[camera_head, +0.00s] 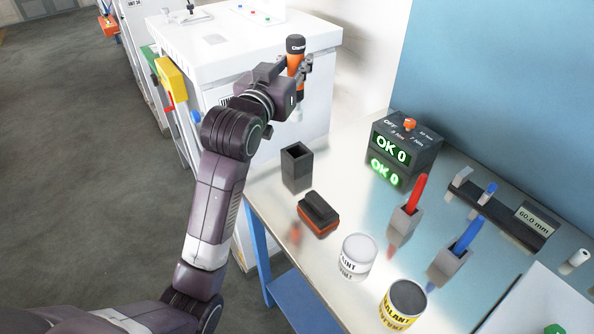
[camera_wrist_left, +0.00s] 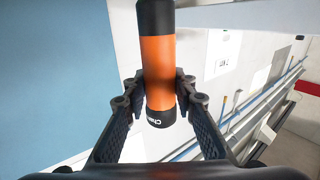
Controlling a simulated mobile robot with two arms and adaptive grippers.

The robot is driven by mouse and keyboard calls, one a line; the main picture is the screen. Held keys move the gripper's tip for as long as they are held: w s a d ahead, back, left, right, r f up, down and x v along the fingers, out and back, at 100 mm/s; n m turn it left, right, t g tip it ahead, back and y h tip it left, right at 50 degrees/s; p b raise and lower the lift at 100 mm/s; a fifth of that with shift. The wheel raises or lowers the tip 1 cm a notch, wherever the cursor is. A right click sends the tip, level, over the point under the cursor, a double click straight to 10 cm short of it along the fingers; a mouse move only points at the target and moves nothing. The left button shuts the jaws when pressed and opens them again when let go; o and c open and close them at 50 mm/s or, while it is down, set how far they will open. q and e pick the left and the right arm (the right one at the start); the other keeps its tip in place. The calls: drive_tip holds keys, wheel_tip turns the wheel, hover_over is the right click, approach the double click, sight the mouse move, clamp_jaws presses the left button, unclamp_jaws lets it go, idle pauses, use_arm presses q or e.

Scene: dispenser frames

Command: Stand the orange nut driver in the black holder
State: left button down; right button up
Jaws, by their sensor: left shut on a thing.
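The orange nut driver (camera_head: 295,56) has an orange handle with black bands and is held roughly upright, its black cap on top. My left gripper (camera_head: 301,69) is shut on its handle, raised at the table's far left corner. In the left wrist view the nut driver (camera_wrist_left: 158,70) sits between the two fingers of the left gripper (camera_wrist_left: 158,90). The black holder (camera_head: 297,167) is a dark square open-topped block standing on the table below and nearer than the gripper; its opening looks empty. My right gripper is not in view.
On the metal table (camera_head: 330,254) stand a black-and-red block (camera_head: 318,214), a paint can (camera_head: 357,257), a sealant can (camera_head: 402,306), grey holders with a red tool (camera_head: 417,195) and a blue tool (camera_head: 467,235), a display box (camera_head: 404,143) and a caliper (camera_head: 503,213). A white cabinet (camera_head: 240,50) stands behind.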

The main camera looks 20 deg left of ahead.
use_arm(q)
drive_tip(key=r, duration=0.1)
drive_tip(key=w+r, duration=0.1)
drive_tip(key=shift+r, duration=0.35)
wheel_tip(320, 180, down, 19)
drive_tip(key=shift+f+p, duration=0.2)
drive_tip(key=shift+p, duration=0.1)
drive_tip(key=shift+f, duration=0.1)
drive_tip(key=c, duration=1.6)
unclamp_jaws()
drive_tip(key=shift+f, duration=0.15)
drive_tip(key=shift+s, duration=0.1)
drive_tip(key=s+b, duration=0.2)
drive_tip(key=s, duration=0.9)
drive_tip(key=shift+s+a, duration=0.4)
drive_tip(key=shift+a, duration=0.05)
